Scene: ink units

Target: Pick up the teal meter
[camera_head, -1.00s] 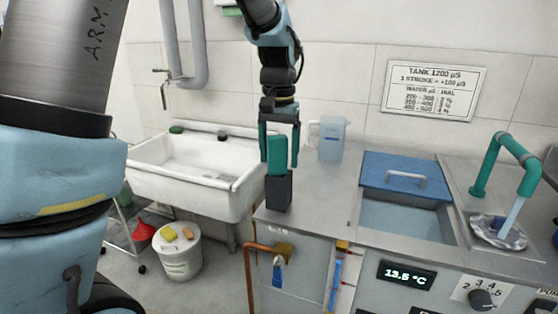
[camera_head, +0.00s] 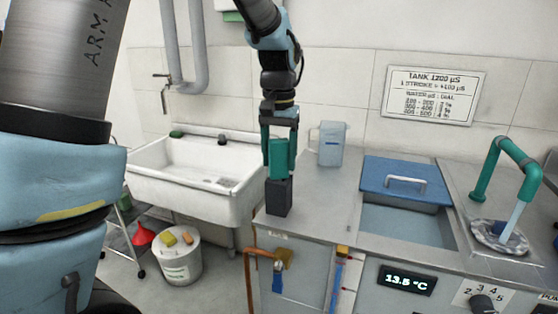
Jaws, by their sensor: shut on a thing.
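The teal meter (camera_head: 278,158) is an upright block between the fingers of my gripper (camera_head: 279,154). My gripper points straight down and is shut on the meter. The meter's lower end is at the top of a dark grey block (camera_head: 279,198), which stands at the left front corner of the steel counter (camera_head: 325,205). I cannot tell whether the meter's bottom is inside the dark block or just above it.
A clear jug (camera_head: 331,143) stands behind, to the right. A blue lid (camera_head: 385,176) partly covers a water tank (camera_head: 405,218). A teal pipe (camera_head: 490,160) stands farther right. A white sink (camera_head: 200,185) is left of the counter. Free counter lies between dark block and tank.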

